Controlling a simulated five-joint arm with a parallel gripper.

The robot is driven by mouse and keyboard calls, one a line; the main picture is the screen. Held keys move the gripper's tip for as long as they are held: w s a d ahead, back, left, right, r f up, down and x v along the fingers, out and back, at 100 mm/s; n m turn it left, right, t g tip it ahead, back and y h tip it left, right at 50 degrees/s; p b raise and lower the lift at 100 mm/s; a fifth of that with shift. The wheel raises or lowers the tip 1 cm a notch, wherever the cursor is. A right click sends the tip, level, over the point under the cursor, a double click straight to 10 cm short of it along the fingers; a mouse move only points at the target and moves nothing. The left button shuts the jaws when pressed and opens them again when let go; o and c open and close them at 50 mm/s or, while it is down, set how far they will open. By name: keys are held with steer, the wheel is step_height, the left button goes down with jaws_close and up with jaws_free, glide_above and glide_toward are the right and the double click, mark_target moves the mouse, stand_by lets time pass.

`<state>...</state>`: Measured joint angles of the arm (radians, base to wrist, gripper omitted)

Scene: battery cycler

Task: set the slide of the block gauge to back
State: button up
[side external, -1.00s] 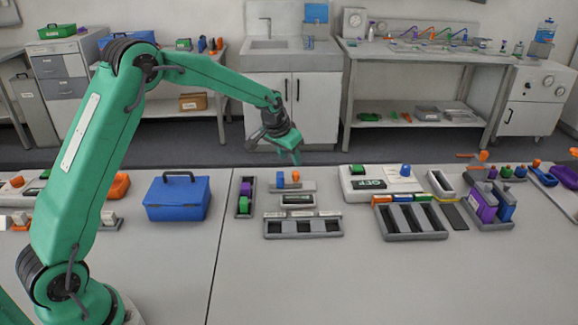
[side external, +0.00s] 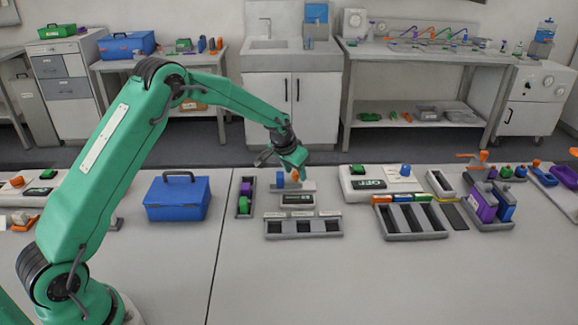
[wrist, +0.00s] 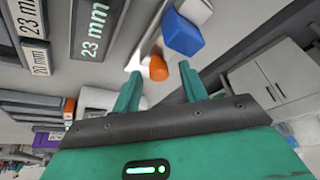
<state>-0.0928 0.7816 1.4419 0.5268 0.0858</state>
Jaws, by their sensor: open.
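The block gauge (side external: 306,187) is a low grey unit beyond a dark display plate (side external: 297,199). It carries a blue block (side external: 280,180) and a small orange piece (side external: 295,176). In the wrist view the display (wrist: 97,25) reads 23 mm, with the blue block (wrist: 184,33) and the rounded orange piece (wrist: 158,68) beside it. I cannot tell for sure which piece is the slide. My gripper (side external: 301,172) is above the gauge's far right part. In the wrist view my open gripper (wrist: 161,88) has its fingers apart, with the orange piece just beyond the gap, nothing held.
A three-slot grey tray (side external: 303,235) lies in front of the gauge. A holder with purple and green pieces (side external: 244,202) stands close on its left, a blue toolbox (side external: 178,198) further left. A white device (side external: 378,184) stands to the right. The front bench is clear.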

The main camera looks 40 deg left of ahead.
mark_target(304, 186)
jaws_close()
steer(key=shift+w+d, duration=1.1)
steer(key=shift+w, duration=0.05)
jaws_free()
steer(key=shift+s+r, duration=0.1)
steer(key=shift+r, duration=0.05)
steer(key=v, duration=0.7)
steer(key=shift+r, duration=0.25)
steer(key=shift+s, duration=0.15)
